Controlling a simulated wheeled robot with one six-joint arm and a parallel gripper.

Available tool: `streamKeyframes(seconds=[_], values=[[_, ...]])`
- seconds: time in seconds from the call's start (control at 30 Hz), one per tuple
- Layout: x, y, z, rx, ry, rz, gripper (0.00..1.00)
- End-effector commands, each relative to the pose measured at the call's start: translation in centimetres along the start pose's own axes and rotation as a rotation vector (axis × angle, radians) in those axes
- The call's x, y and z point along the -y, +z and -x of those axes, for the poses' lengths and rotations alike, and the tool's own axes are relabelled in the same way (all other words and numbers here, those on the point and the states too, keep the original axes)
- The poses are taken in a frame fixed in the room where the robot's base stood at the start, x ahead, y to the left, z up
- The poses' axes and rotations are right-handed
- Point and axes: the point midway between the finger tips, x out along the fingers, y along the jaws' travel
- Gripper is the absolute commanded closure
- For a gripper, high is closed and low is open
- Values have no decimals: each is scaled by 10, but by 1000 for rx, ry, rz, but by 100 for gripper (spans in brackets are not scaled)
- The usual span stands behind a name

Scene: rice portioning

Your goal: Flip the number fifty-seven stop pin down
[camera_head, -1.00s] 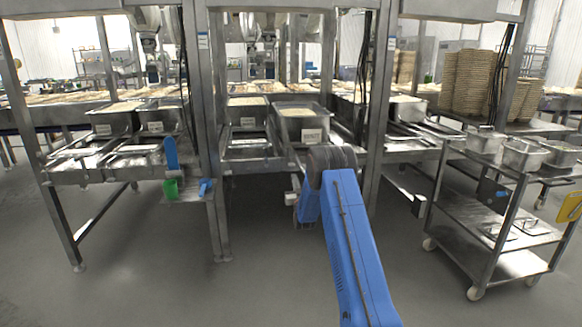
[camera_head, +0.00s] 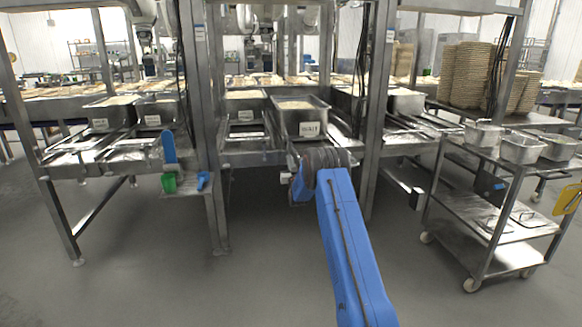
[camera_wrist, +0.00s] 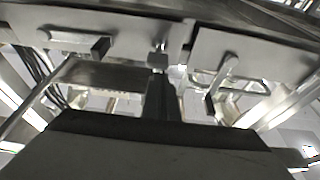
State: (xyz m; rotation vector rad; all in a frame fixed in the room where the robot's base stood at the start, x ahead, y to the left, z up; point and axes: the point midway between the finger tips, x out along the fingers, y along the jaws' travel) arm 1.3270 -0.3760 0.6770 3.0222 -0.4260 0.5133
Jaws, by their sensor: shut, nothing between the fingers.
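My gripper (camera_wrist: 162,88) is shut and empty in the wrist view, pointing up at the underside of a steel rack. A small bright metal piece (camera_wrist: 158,58) sits just beyond the fingertips; it may be a stop pin, but I cannot tell whether they touch. A bar-shaped handle (camera_wrist: 226,70) hangs on the right plate and another (camera_wrist: 75,45) on the left plate. No number is readable there. In the head view, a labelled steel pan of rice (camera_head: 301,117) stands on the rack above my blue arm, which hides my gripper. Its label is too small to read.
Rack posts (camera_head: 205,130) stand left and right of my arm. A small shelf on the left post carries a green cup (camera_head: 168,182) and a blue item (camera_head: 203,181). A steel cart with pans (camera_head: 522,150) stands at the right. The floor (camera_head: 150,270) in front is clear.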

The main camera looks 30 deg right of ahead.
Motion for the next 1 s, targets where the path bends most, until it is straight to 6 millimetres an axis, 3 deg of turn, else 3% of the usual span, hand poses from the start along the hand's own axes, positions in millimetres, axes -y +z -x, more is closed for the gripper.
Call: streamKeyframes(seconds=[0.5, 0.77, 1.0], values=[[0, 1, -8, 0, 0, 0, 100], [0, 26, 1, 1, 0, 0, 100], [0, 29, 2, 4, 0, 0, 100]])
